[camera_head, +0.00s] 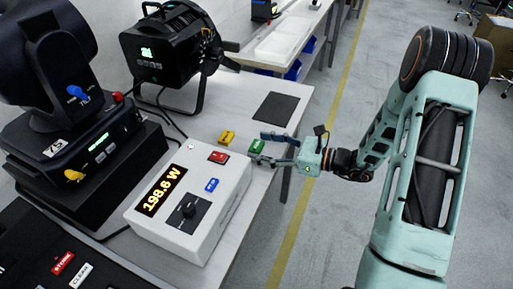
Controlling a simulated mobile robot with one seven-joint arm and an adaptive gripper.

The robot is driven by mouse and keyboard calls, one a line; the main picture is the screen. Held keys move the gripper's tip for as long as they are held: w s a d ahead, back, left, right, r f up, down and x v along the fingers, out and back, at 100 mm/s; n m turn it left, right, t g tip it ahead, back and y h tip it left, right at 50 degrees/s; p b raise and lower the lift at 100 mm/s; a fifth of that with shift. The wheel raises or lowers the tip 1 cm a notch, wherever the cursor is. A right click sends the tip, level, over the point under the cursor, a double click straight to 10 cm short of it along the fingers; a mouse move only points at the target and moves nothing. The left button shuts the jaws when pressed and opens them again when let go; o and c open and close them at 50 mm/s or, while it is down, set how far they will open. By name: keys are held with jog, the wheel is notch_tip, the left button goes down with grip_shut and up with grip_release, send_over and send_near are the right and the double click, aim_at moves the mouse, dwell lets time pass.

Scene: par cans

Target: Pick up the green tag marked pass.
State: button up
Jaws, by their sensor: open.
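The green tag (256,146) is by the right edge of the white table, just behind the power meter box. Its marking is too small to read. My gripper (261,147) reaches in from the right, with its fingers spread. The green tag appears between or just at the fingertips; I cannot tell whether they touch it. A yellow tag (227,138) lies a little to the left of the green one.
The white power meter box (211,226), reading 198.6 W, stands close in front of my gripper. A dark mat (276,108) lies behind the tags. A black lamp (170,47) and a moving-head light (70,130) stand left.

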jog(key=shift+w+a, duration=0.1)
jog(key=shift+a, duration=0.1)
jog(key=c, duration=1)
jog(key=shift+r, duration=0.1)
jog(key=shift+c, duration=0.2)
